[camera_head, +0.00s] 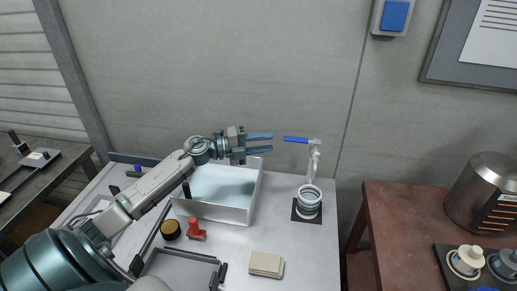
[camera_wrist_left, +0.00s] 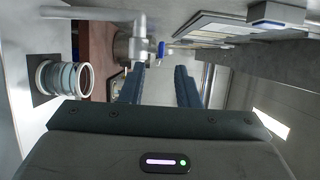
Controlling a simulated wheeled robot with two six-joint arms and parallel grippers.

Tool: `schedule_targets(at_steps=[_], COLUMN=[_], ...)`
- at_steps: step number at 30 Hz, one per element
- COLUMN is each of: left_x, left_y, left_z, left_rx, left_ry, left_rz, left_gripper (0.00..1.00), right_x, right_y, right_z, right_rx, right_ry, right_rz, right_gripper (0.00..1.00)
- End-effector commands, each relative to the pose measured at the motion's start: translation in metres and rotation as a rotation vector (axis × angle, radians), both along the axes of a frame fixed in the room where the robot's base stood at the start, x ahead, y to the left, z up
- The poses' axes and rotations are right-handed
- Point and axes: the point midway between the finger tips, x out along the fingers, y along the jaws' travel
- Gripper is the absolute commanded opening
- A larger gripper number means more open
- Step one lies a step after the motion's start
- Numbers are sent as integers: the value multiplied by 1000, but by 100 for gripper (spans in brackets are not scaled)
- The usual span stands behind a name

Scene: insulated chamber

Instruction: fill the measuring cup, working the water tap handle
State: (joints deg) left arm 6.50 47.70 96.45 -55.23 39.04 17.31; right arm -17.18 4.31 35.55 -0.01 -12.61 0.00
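The tap (camera_head: 314,160) is a pale upright pipe with a blue handle (camera_head: 296,139) pointing left from its top. In the left wrist view the blue handle (camera_wrist_left: 161,49) shows nearly end-on, beyond and between my fingertips. The measuring cup (camera_head: 309,197), pale-rimmed with banded sides, stands on a dark square below the tap; it also shows in the left wrist view (camera_wrist_left: 65,77). Its water level cannot be told. My left gripper (camera_head: 272,143) is open and empty, fingers pointing right, their tips just short of the handle. My right gripper is not in view.
A white basin (camera_head: 247,213) stands under my left forearm. A black jar (camera_head: 171,229), a red item (camera_head: 195,230), a beige block (camera_head: 266,264) and a grey tray (camera_head: 182,257) lie nearer. A red-brown table (camera_head: 400,215) with a metal pot (camera_head: 480,190) is at right.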

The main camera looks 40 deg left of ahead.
Motion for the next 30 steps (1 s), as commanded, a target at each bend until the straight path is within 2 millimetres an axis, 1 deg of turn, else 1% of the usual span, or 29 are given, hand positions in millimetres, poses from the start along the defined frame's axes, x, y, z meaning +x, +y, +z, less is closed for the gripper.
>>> schedule_targets(at_steps=[1, 8, 21, 30], left_x=[-4, -11, -12, -12], left_y=[3, 10, 11, 11], left_z=[-2, 0, 1, 1], left_rx=[3, 0, -1, -1], left_ry=[2, 1, 1, 1], left_rz=[-1, 0, 0, 0], left_gripper=[29, 29, 29, 29], right_x=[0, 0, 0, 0], right_y=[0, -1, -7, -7], right_z=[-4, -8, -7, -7], right_rx=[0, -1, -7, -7], right_ry=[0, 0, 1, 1], right_rz=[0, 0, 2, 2], right_gripper=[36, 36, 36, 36])
